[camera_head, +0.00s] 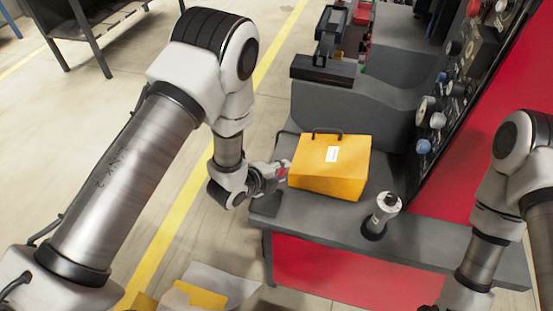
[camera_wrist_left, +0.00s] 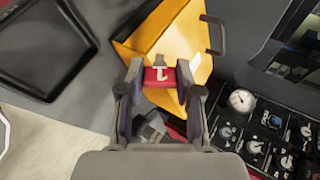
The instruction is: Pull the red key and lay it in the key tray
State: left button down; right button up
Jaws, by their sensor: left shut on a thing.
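The red key (camera_wrist_left: 159,78), a red block with a white mark, is between the fingers of my left gripper (camera_wrist_left: 160,73) in the wrist view. The gripper is shut on it. The key is close against a yellow box (camera_wrist_left: 172,32); I cannot tell whether it is still joined to it. In the head view, the left gripper (camera_head: 279,171) is at the left side of the yellow box (camera_head: 330,165), with a bit of red at its tip. An empty black tray (camera_wrist_left: 42,40) lies at the upper left of the wrist view. My right gripper is out of view.
The yellow box stands on a grey ledge (camera_head: 435,240) with a red front. A grey cylindrical device with a white top (camera_head: 384,210) stands to its right. A panel of knobs and gauges (camera_head: 440,110) rises behind. Open floor (camera_head: 130,130) lies to the left.

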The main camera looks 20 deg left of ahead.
pick_arm(q)
jog(key=s+a+m+g, duration=0.1)
jog(key=g, duration=0.1)
jog(key=s+a+f+m+g, duration=0.1)
jog(key=s+a+m+g, duration=0.1)
jog(key=s+a+f+m+g+y+p, duration=0.1)
jog(key=s+g, duration=0.1)
jog(key=g, duration=0.1)
jog(key=shift+a+f+m, duration=0.25)
jog(key=shift+a+m, duration=0.05)
jog(key=shift+a, duration=0.1)
jog(key=shift+f+b, duration=0.7)
jog(key=shift+f, duration=0.2)
jog(key=shift+f+b, duration=0.35)
jog(key=shift+f, duration=0.2)
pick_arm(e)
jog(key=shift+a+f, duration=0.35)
pick_arm(q)
jog(key=shift+r, duration=0.1)
jog(key=shift+f+b, duration=0.6)
jog(key=shift+f, duration=0.1)
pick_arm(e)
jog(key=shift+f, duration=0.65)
